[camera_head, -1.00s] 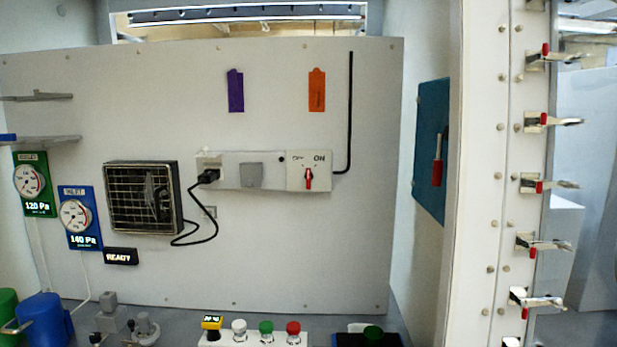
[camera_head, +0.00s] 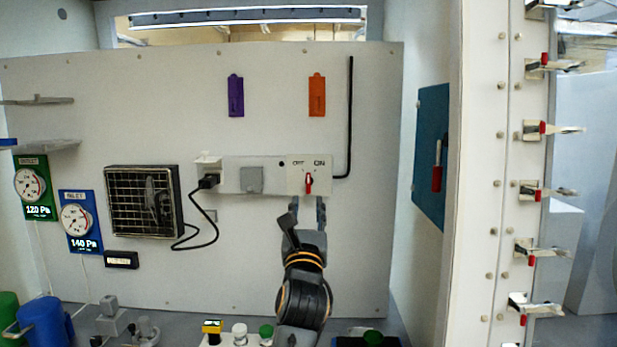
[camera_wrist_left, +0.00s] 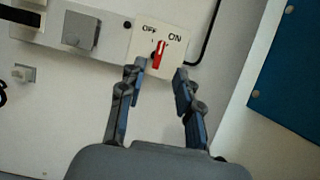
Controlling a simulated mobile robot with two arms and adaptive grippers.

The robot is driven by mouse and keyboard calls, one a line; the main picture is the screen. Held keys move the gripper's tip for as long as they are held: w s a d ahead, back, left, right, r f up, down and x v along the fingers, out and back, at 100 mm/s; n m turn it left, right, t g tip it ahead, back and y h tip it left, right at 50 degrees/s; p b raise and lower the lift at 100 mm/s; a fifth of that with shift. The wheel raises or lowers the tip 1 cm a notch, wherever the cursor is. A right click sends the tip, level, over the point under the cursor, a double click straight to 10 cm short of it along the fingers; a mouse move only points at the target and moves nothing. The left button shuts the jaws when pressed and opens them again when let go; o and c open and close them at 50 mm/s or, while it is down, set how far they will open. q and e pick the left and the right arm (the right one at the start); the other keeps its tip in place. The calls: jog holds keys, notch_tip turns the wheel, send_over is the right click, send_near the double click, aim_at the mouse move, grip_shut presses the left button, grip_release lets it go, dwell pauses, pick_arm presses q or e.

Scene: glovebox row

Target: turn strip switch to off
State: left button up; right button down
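The strip switch (camera_head: 309,183) is a small red lever on a white plate at the right end of a grey power strip (camera_head: 231,176) on the back panel. The plate is marked OFF on the left and ON on the right. In the left wrist view the red lever (camera_wrist_left: 159,55) stands near upright, its top leaning slightly to the right. My left gripper (camera_head: 308,203) is just below the switch plate in the head view. In the left wrist view its two fingers (camera_wrist_left: 159,82) are spread apart with nothing between them, short of the lever. My right gripper is not in view.
A black plug (camera_head: 209,181) with a cable sits in the strip's left end. A fan grille (camera_head: 143,201) is at the left. A blue box with a red handle (camera_head: 431,155) is on the right wall. Buttons (camera_head: 239,334) stand along the bottom. The panel around the switch is clear.

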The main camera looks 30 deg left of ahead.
aim_at(309, 181)
pick_arm(q)
jog(key=p+x, duration=0.2)
jog(key=x, duration=0.8)
jog(key=shift+w+r, duration=0.1)
jog(key=shift+w, duration=0.05)
grip_shut()
